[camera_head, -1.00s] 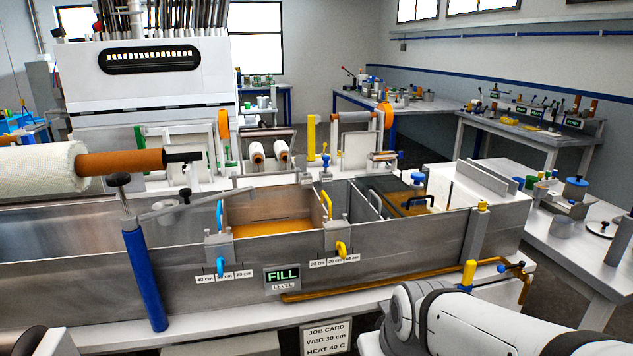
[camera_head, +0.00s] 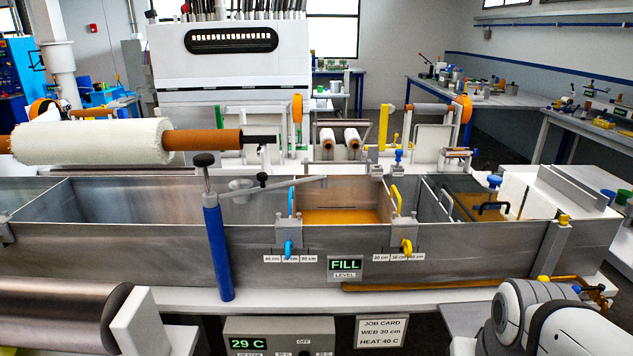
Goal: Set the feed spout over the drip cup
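The feed spout is a grey swing arm (camera_head: 298,185) on a blue post (camera_head: 219,252) with a black knob on top, at the front of the bath. Its arm points right, and its tip is near the blue-handled divider by the amber resin. A small grey cup (camera_head: 240,186), which looks like the drip cup, shows just behind the arm near the post. The spout's tip lies to the right of this cup, not over it. My gripper is out of view; only part of my white arm shows at the lower right.
The steel bath wall (camera_head: 150,245) runs across the middle. Blue (camera_head: 291,203) and yellow (camera_head: 396,200) handled dividers flank the resin (camera_head: 345,217). A white roll (camera_head: 90,142) lies over the left end. A dark metal roller (camera_head: 60,315) is front left, and a heater panel (camera_head: 278,337) reads 29 C.

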